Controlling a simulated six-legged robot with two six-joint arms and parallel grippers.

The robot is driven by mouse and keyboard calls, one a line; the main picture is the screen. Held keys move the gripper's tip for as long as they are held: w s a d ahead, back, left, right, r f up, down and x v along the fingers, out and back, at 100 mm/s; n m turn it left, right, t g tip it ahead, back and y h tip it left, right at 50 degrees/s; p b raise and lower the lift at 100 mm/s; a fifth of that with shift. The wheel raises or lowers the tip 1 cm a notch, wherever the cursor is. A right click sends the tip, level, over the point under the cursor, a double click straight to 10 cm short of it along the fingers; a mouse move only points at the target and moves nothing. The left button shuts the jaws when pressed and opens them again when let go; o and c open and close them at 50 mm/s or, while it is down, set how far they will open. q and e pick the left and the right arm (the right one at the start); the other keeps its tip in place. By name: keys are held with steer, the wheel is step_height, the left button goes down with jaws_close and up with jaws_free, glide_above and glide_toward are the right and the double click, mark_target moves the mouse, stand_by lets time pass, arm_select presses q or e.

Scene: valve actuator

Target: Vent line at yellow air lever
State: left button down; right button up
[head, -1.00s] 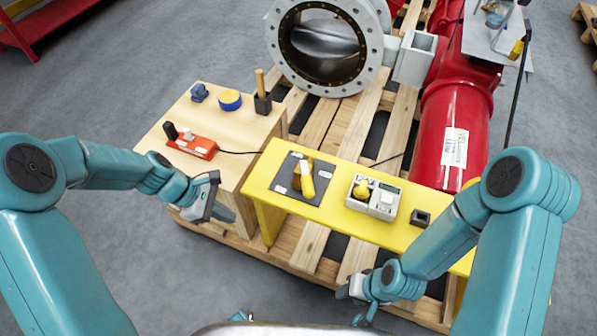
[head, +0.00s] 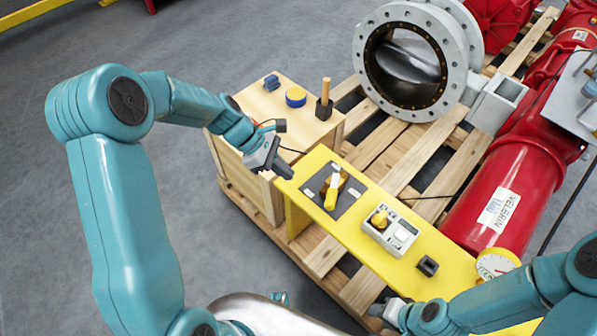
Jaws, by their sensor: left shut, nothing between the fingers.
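The yellow air lever (head: 332,194) sits on a dark plate (head: 350,197) at the left end of the yellow bench (head: 393,256). Its brass body shows partly behind the yellow handle. My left gripper (head: 285,170) is shut and empty, just left of the bench's left end and apart from the lever. It hides most of the orange box on the wooden crate. My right gripper (head: 384,306) is low in front of the bench near the bottom edge, too small and turned to tell its opening.
A grey box with a yellow knob (head: 381,218) and a small black block (head: 427,266) stand on the bench. The wooden crate (head: 259,103) carries a blue-yellow tape roll (head: 296,96) and a wooden-handled tool (head: 325,100). A flanged valve (head: 411,55) and red actuator (head: 510,180) stand behind.

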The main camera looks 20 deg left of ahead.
mark_target(333, 191)
arm_select(q)
steer(key=b+x, duration=0.1)
steer(key=x, duration=0.6)
steer(key=shift+d+f, duration=0.1)
steer(key=shift+f, duration=0.2)
steer(key=d, duration=0.2)
steer(key=shift+w+d+f, duration=0.2)
steer(key=shift+w+d, duration=0.05)
steer(key=shift+w+d+f, duration=0.15)
steer(key=shift+d, duration=0.5)
steer(key=shift+d, duration=0.15)
